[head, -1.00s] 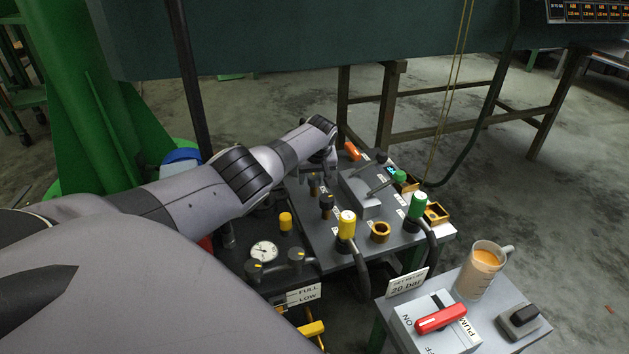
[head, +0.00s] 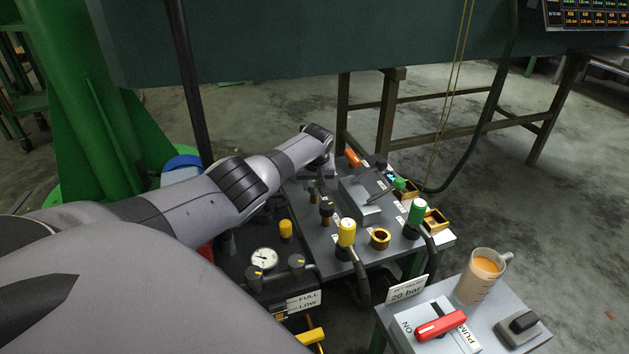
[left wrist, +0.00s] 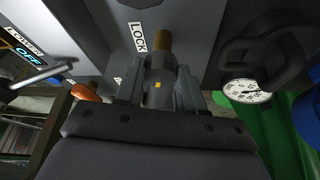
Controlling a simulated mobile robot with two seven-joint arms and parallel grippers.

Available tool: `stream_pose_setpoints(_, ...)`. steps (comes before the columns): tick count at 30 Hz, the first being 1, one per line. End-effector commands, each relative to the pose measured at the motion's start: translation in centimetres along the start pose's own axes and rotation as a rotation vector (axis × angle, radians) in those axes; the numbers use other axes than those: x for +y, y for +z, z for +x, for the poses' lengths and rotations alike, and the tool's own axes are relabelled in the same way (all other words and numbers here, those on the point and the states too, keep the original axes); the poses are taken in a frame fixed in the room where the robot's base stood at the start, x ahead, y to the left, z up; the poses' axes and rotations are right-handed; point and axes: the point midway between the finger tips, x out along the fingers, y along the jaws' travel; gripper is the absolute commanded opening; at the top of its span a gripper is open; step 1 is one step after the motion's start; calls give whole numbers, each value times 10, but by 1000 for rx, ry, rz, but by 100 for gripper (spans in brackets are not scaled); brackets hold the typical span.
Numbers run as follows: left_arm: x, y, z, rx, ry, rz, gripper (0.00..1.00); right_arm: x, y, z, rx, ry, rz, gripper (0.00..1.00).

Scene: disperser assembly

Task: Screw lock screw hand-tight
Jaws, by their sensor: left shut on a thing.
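The lock screw (left wrist: 157,72) shows in the left wrist view as a dark knob with a small yellow mark, in front of a brass-coloured round part (left wrist: 162,42). The LOCK label (left wrist: 138,37) is on the grey panel beside it. My left gripper (left wrist: 158,88) is shut on the lock screw, with one finger on each side of the knob. In the head view my left gripper (head: 318,170) is at the far left part of the panel, and my own wrist mostly hides the screw. My right gripper is not in view.
The grey panel (head: 325,240) bears yellow (head: 346,232) and green (head: 417,212) capped fittings, a lever and an orange handle (head: 353,158). A pressure gauge (head: 263,258) is at its left. A mug (head: 482,277) and a red pump switch (head: 441,325) are on the front right stand.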

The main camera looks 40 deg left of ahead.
Motion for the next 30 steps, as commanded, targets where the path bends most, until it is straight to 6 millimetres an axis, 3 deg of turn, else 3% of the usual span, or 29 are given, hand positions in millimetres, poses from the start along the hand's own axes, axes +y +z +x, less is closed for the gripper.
stream_pose_setpoints(17,-3,0,2,0,196,464,8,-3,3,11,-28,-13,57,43)
stream_pose_setpoints(30,-4,-1,2,-2,305,726,8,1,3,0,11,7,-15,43)
